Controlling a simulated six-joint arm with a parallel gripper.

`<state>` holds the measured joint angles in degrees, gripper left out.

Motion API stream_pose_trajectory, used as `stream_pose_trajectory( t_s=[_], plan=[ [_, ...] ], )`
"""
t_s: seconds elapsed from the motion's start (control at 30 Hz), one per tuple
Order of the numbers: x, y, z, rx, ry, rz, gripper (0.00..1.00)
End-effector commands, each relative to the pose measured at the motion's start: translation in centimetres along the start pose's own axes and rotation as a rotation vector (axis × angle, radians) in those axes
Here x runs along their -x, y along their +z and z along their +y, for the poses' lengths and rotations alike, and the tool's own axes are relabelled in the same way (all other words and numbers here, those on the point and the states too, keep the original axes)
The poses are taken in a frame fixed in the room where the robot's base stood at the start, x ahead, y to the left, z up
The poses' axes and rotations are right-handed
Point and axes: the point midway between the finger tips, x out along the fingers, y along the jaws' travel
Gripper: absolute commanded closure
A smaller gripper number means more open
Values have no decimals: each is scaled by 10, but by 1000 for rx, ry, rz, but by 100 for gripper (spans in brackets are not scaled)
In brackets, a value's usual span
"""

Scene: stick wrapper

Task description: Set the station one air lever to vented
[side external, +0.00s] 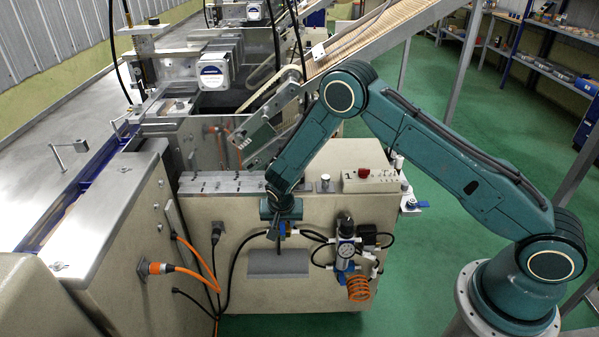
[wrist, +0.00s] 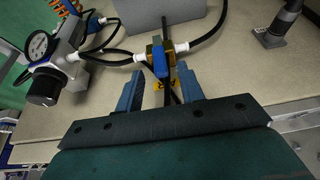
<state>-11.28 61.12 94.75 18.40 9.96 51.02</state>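The air lever (wrist: 158,60) is a blue handle on a brass-coloured valve, in line with black hoses on white fittings, in the middle of the wrist view. My gripper (wrist: 160,84) is open, with one blue finger to the left and one to the right just short of the valve. I see a gap on both sides of the lever. In the side view my gripper (side external: 280,222) points down at the machine's front panel, close in front of the valve, which it mostly hides. I cannot read any position marks on the valve.
A pressure gauge and regulator (side external: 345,248) sit right of the valve in the side view; the gauge (wrist: 38,45) is at left in the wrist view. An orange coiled hose (side external: 358,288) hangs below. A grey plate (side external: 278,264) juts under the valve. Black hoses run nearby.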

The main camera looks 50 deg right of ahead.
Motion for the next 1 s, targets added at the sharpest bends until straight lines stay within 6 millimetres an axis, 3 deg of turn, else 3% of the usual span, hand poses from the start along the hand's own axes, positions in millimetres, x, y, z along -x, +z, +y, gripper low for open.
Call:
stream_pose_trajectory(
  t_s=[0.6, 1.0],
  plan=[
    [85, 0, 0, -1, -2, 1, 62],
    [99, 0, 0, -1, 0, 0, 62]
  ],
)
